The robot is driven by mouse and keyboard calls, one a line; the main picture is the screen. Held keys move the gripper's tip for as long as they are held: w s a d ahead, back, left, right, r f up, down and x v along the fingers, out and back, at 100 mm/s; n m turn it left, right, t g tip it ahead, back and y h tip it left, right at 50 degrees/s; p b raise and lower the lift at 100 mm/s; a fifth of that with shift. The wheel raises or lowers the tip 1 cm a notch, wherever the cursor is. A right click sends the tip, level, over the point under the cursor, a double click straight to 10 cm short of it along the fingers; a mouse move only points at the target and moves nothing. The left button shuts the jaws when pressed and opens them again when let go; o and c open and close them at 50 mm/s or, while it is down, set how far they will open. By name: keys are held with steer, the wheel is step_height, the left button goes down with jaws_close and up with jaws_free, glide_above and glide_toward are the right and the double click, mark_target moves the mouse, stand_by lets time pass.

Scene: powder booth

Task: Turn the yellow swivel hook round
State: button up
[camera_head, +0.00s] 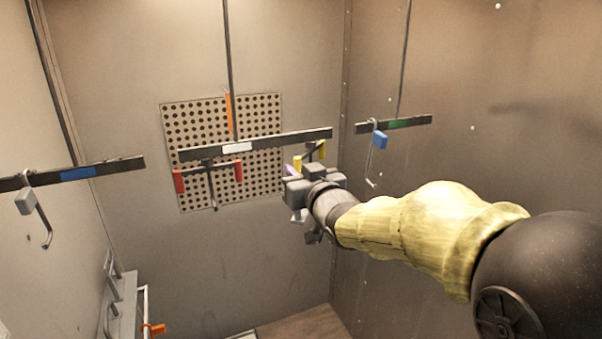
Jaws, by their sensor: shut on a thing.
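The yellow swivel hook (298,163) hangs under the right half of the middle dark bar (290,140). Its crosspiece is tilted, with one yellow end at the left and another yellow end to the upper right. My gripper (299,188) is at the hook, just below the bar, and is shut on it. The fingers hide the lower part of the hook, so the exact grip point cannot be seen. A small purple patch shows beside the fingers.
A red-ended swivel hook (208,174) hangs from the same bar at left. Side bars carry a grey-tagged hook (26,202) at left and a blue-tagged hook (379,141) at right. A perforated panel (178,125) is behind. Open space lies below the bars.

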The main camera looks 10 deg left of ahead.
steer(key=shift+w+a, duration=0.35)
steer(key=shift+a, duration=0.4)
steer(key=shift+w, duration=0.1)
steer(key=shift+x, duration=0.95)
steer(key=shift+a, duration=0.1)
steer(key=o, duration=0.7)
